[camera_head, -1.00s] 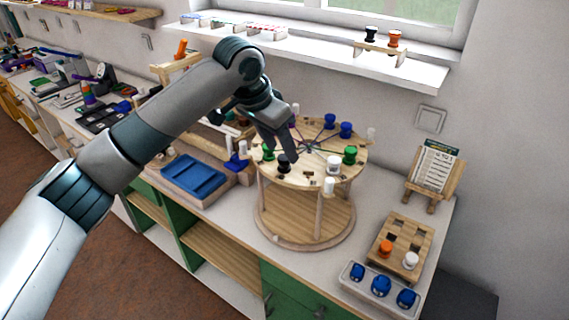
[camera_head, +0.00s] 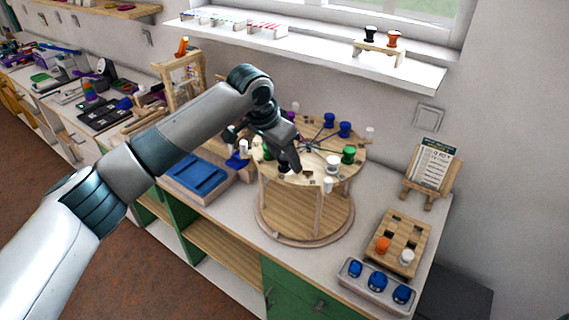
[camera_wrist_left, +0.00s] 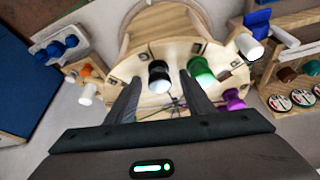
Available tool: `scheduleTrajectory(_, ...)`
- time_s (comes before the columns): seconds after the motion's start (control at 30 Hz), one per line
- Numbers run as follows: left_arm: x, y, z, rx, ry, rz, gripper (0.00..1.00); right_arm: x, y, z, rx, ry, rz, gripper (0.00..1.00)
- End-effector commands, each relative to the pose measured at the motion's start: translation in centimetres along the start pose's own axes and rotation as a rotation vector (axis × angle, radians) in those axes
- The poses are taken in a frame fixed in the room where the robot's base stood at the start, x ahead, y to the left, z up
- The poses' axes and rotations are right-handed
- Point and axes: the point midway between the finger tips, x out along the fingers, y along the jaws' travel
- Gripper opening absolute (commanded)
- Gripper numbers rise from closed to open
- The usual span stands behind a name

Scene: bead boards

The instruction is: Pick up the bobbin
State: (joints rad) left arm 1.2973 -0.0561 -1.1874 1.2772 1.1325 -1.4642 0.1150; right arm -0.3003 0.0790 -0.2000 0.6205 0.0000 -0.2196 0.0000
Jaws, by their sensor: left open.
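A round wooden stand (camera_head: 312,180) on posts carries bobbins of several colours around its top. A black bobbin (camera_wrist_left: 158,70) stands near the rim and shows between my left gripper's fingers in the left wrist view; a white patch shows right below it. In the head view my gripper largely covers it. My left gripper (camera_head: 289,166) is above the stand's front left, open and pointing down, and its fingers also show in the left wrist view (camera_wrist_left: 160,95). My right gripper is not in view.
Other bobbins on the stand include white (camera_head: 333,163), green (camera_head: 348,155) and blue (camera_head: 345,129). A blue tray (camera_head: 195,174) lies left of the stand. A pegboard (camera_head: 403,235) and a tray of blue items (camera_head: 377,282) are at right.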

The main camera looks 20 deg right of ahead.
Motion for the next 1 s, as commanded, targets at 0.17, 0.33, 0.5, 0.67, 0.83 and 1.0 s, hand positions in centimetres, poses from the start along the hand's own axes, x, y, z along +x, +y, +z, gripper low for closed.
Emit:
scheduleTrajectory(0.17, -0.01, 0.02, 0.0, 0.0, 0.0, 0.0, 0.48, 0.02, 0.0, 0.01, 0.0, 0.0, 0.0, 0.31)
scheduleTrajectory(0.33, -0.02, 0.02, 0.0, 0.0, 0.0, 0.0, 0.38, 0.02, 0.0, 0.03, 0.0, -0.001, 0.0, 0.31)
scheduleTrajectory(0.5, -0.03, 0.02, 0.0, 0.0, 0.0, 0.0, 0.03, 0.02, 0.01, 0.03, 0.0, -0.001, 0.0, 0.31)
scheduleTrajectory(0.67, -0.05, 0.02, -0.01, 0.0, 0.0, 0.0, 0.0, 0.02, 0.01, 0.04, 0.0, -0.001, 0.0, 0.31)
scheduleTrajectory(0.83, -0.16, 0.01, -0.06, 0.0, 0.0, 0.0, 0.0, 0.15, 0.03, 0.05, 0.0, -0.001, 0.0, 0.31)
scheduleTrajectory(1.0, -0.97, 0.01, -0.46, 0.0, 0.002, 0.0, 0.0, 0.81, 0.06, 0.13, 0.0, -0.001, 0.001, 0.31)
